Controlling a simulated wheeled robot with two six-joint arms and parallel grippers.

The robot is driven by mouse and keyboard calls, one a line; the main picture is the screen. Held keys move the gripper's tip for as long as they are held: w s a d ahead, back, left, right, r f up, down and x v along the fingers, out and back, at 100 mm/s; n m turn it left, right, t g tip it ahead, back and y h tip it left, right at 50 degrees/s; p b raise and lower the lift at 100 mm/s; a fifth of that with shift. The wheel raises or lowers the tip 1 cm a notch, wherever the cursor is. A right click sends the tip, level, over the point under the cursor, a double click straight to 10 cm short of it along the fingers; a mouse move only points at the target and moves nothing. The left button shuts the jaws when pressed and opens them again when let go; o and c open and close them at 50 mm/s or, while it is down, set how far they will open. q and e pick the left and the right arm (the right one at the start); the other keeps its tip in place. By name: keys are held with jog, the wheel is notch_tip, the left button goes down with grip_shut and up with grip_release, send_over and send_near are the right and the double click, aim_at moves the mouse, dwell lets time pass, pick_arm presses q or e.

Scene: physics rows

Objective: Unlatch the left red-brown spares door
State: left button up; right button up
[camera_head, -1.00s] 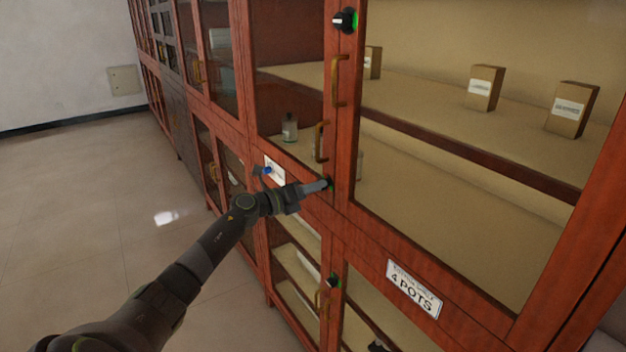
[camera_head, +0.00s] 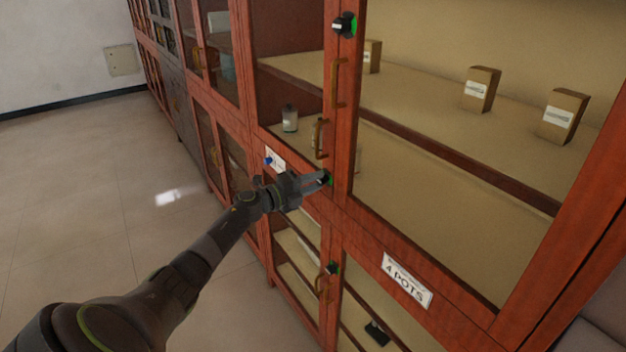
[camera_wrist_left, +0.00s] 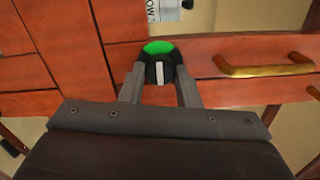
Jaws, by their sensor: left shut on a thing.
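The left red-brown glass door (camera_head: 294,160) looks closed, with a brass handle (camera_head: 320,139) on its right stile. A black latch knob (camera_wrist_left: 160,73) with a white mark and a green sector sits at the lower corner of this door, below the handle. My left gripper (camera_head: 325,179) is shut on the knob, one finger on each side of it in the wrist view (camera_wrist_left: 160,80). In the wrist view the white mark stands upright, towards the green sector. In the head view the fingers hide most of the knob. My right gripper is in neither view.
A larger glass door (camera_head: 440,200) to the right has its own handle (camera_head: 337,82) and black knob (camera_head: 344,25). Another knob (camera_head: 332,268) is on the lower doors. Open floor (camera_head: 90,200) lies left.

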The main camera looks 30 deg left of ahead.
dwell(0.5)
pick_arm(q)
jog(key=o, duration=1)
jog(key=shift+c, duration=0.2)
jog(key=b+v, duration=0.5)
jog(key=v, duration=1.2)
jog(key=shift+s, duration=0.2)
jog(key=shift+a, duration=0.1)
